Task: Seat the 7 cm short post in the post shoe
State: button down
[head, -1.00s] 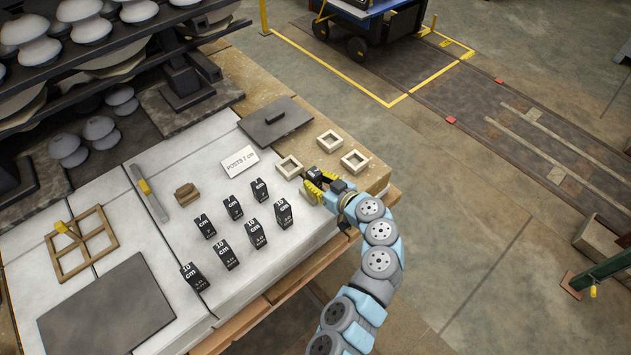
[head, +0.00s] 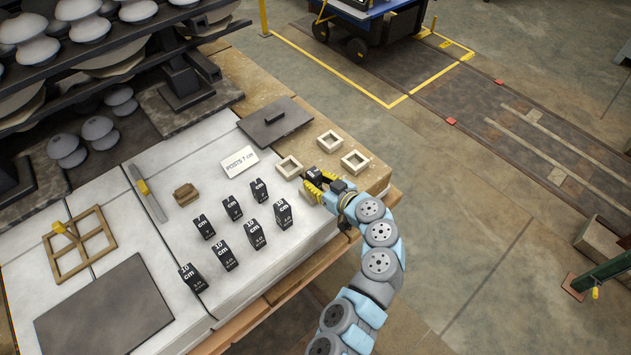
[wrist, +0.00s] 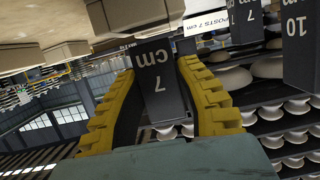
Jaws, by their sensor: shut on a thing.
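My gripper (head: 318,186) is shut on a black post marked 7 cm; the post (wrist: 160,85) shows between the yellow finger pads in the wrist view. In the head view it is mostly hidden by the gripper. My gripper is close to three square, open-topped pale shoes on the wooden board: one to its upper left (head: 289,167), one to its upper right (head: 354,161), and one farther back (head: 329,141). Pale blocks, seemingly shoes, show at the top of the wrist view (wrist: 125,14). I cannot tell whether the post touches any shoe.
Short posts marked 7 (head: 232,207) and taller posts marked 10 cm (head: 256,234) stand in rows on the white slab. A card reading POSTS 7 cm (head: 239,162), a dark lidded plate (head: 275,123) and a brown block (head: 186,194) lie behind them.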

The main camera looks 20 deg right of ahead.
jog(key=shift+f+b, duration=1.65)
jog(key=shift+b, duration=0.6)
dwell(0.4)
jog(key=c, duration=0.8)
grip_release()
jog(key=shift+v, duration=6)
